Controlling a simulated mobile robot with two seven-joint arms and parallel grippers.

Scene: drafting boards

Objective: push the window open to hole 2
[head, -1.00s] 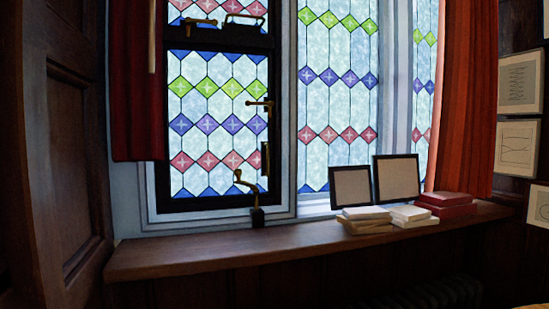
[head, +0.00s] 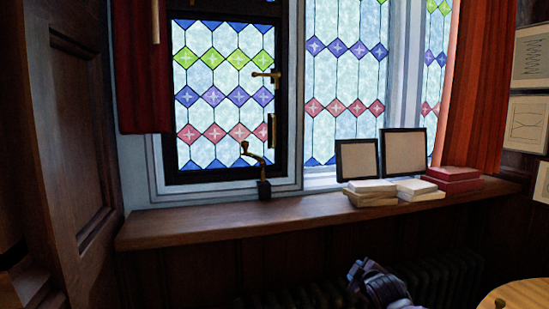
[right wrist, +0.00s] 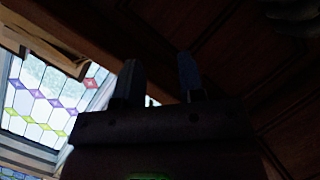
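The window (head: 282,100) is a dark-framed casement with leaded glass in green, blue and red diamonds. It looks closed or nearly so in its pale surround. A brass handle (head: 267,75) is on its right side. A brass stay (head: 254,153) stands at its lower right corner above a small dark block (head: 264,188) on the sill; its holes are too small to make out. My right gripper (head: 358,268) is low in front of the sill, apart from the window. In the right wrist view its two fingers (right wrist: 158,65) stand apart with nothing between them. My left gripper is out of view.
The wooden sill (head: 200,222) is bare at left and middle. Pale books (head: 370,193), two dark frames (head: 404,152) and red boxes (head: 455,178) stand at its right. A radiator (head: 445,275) is below; a round table (head: 520,295) is at lower right.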

